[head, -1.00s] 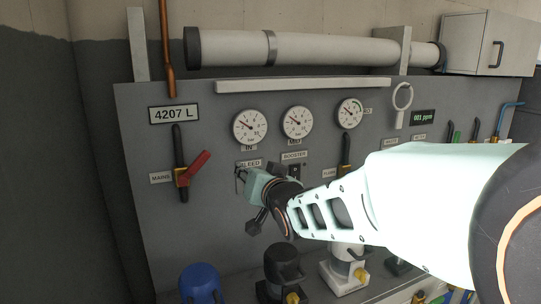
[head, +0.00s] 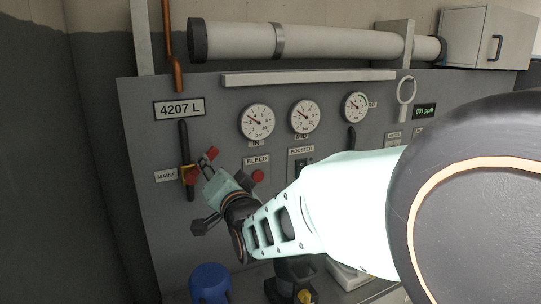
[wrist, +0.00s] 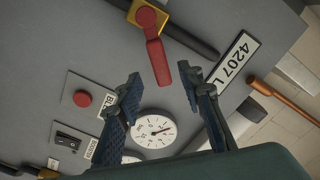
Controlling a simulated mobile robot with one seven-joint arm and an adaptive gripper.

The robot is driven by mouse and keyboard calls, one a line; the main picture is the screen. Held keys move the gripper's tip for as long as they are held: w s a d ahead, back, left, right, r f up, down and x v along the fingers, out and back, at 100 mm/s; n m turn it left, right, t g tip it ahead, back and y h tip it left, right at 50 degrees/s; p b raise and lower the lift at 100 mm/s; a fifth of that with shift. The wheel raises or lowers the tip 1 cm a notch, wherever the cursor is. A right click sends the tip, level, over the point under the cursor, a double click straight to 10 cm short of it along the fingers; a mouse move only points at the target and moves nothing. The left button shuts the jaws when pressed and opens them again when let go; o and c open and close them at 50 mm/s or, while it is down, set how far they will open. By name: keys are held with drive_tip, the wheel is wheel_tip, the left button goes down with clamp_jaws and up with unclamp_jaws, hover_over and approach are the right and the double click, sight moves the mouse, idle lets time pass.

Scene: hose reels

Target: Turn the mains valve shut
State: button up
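The mains valve has a yellow body (head: 184,172) on a dark vertical pipe at the panel's left, beside the MAINS label (head: 166,176). Its red lever (head: 212,153) slants up and right from the body, partly hidden by my gripper (head: 205,168). In the wrist view the red lever (wrist: 157,58) runs from the yellow body (wrist: 148,16) toward my gripper (wrist: 160,76). The gripper is open, one finger on each side of the lever's free end in the picture. I cannot tell whether that end is at fingertip depth; no contact shows.
The red BLEED button (head: 258,176) is close to the right of my gripper. Gauges (head: 256,121) and the 4207 L display (head: 179,108) sit above. A blue-capped item (head: 210,283) stands below. My arm hides much of the panel's right side.

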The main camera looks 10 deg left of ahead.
drive_tip(key=p+x, duration=0.1)
drive_tip(key=x, duration=0.6)
drive_tip(key=shift+w+a, duration=0.15)
clamp_jaws()
